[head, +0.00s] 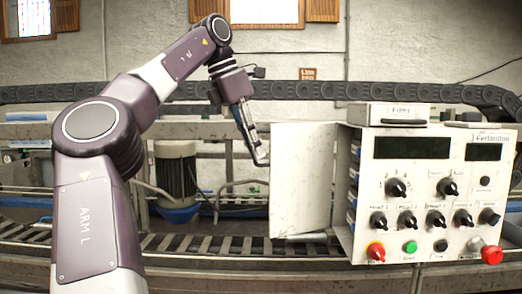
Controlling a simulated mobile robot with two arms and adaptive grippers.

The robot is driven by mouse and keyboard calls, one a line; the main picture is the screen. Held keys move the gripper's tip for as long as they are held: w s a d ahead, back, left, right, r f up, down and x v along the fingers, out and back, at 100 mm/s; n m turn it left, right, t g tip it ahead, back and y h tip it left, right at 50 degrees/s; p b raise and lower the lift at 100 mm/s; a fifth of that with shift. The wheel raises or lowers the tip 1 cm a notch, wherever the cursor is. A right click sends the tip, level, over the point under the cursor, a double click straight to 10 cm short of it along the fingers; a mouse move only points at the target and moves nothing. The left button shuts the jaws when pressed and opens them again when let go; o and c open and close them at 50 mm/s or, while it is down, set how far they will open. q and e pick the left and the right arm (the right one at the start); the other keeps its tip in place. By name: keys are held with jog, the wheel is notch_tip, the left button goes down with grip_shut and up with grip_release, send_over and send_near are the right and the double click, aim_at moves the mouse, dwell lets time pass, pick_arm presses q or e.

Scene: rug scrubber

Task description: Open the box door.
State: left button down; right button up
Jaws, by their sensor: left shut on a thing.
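The white control box (430,190) stands at the right, with dark displays, black knobs and buttons on its front. Its plain white box door (302,185) hangs on the box's left side and stands open, swung out to the left. Slots with blue parts show in the box's side beside the door. My left gripper (261,158) reaches down to the left edge of the door and is shut on it. The exact grip is small and hard to make out. My right gripper is not in view.
A roller conveyor (190,245) runs along the front, with a grey motor (176,175) behind it at the left of the door. A black cable chain (300,90) crosses behind the box. Red knobs (376,251) stick out low on the panel.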

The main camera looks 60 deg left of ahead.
pick_arm(q)
jog(key=shift+w+a, duration=0.25)
jog(key=shift+a, duration=0.7)
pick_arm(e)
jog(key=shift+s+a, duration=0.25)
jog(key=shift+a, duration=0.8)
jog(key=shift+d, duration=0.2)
pick_arm(q)
jog(key=c, duration=2.1)
grip_release()
jog(key=shift+w, duration=0.2)
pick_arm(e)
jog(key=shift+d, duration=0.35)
pick_arm(q)
jog(key=shift+s+r, duration=0.1)
